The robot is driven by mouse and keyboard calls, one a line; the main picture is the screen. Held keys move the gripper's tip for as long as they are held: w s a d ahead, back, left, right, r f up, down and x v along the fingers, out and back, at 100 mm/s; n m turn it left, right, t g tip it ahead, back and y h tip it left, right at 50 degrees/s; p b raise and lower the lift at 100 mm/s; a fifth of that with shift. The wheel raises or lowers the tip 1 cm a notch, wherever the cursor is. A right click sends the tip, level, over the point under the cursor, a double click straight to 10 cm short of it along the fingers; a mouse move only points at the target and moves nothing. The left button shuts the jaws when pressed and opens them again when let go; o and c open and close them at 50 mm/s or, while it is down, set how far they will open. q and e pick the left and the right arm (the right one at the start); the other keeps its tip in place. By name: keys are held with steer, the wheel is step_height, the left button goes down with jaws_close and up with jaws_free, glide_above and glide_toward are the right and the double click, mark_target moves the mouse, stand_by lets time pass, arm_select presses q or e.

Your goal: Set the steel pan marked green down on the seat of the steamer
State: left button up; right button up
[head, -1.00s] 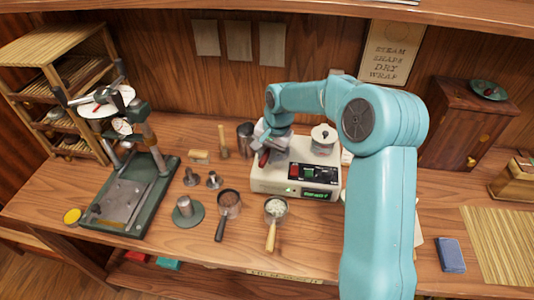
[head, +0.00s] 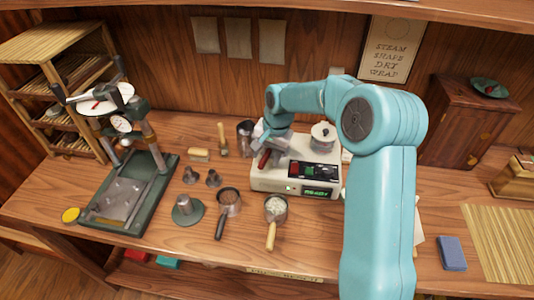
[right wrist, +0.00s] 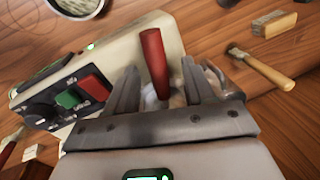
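The steamer (head: 268,181) is a cream box with a dark panel, red and green buttons and a lit display. My right gripper (head: 266,148) is over its left end. In the right wrist view the fingers (right wrist: 160,72) stand apart, with a red handle (right wrist: 152,60) between them and a gap visible on each side. What the handle joins is blurred and hidden by the gripper, as is the seat. Two steel pans lie in front: one with brown contents (head: 229,197), one with pale leaves (head: 276,204). I see no clear green mark on either. My left gripper is out of view.
A lidded steel pot (head: 323,133) tops the steamer's right side. A green press (head: 128,205) is further left. My right arm hides the table's right middle.

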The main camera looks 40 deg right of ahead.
steer(key=shift+r, duration=0.25)
steer(key=v, duration=1.5)
steer(key=shift+r+b, duration=0.4)
